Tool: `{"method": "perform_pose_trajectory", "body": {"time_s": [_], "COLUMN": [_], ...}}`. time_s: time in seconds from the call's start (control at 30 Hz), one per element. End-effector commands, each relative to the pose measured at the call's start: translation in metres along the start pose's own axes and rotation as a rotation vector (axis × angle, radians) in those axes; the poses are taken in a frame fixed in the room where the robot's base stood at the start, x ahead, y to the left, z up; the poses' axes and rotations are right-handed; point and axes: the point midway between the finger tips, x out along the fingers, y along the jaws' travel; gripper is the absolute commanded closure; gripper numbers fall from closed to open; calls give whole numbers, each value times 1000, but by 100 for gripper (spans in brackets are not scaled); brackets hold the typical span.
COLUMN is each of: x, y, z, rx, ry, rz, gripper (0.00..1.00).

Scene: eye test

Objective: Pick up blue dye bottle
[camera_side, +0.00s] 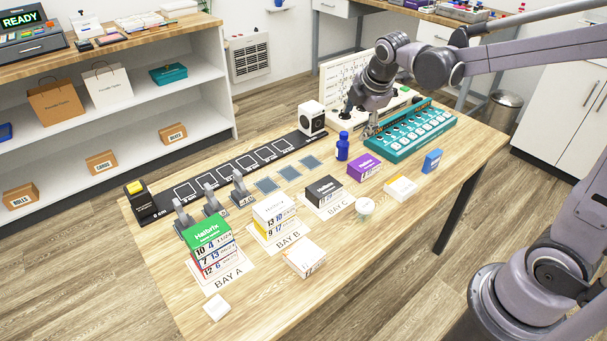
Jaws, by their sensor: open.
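The blue dye bottle (342,149) stands upright on the wooden table, left of the teal tray and behind the purple box. My gripper (371,131) hangs pointing down just right of the bottle, near the left end of the teal tray. Its jaws are open, and they look apart from the bottle. The fingertips are small and dark in this view, so their exact height above the table cannot be told.
A teal tray (440,118) lies right of my gripper, with a white board (349,72) behind. A purple box (364,167) sits close in front of the bottle. A black box (325,190) and a blue box (432,161) stand nearby. A white cube device (312,117) is behind left.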

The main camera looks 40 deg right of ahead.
Motion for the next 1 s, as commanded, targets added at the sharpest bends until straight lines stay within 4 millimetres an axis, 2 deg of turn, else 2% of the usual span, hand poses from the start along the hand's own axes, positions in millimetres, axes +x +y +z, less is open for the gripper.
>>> {"method": "perform_pose_trajectory", "body": {"time_s": [0.03, 0.2, 0.4, 0.5, 0.7, 1.0], "x": [13, 56, 109, 129, 150, 188], "y": [10, 34, 50, 54, 55, 51], "z": [3, 12, 25, 29, 34, 40], "rx": [-84, -389, -721, -845, -965, -973], "ry": [-14, -50, -72, -75, -74, -74], "rz": [-12, -61, -129, -157, -185, -187], "gripper": [33, 33, 33, 33, 33, 33]}}
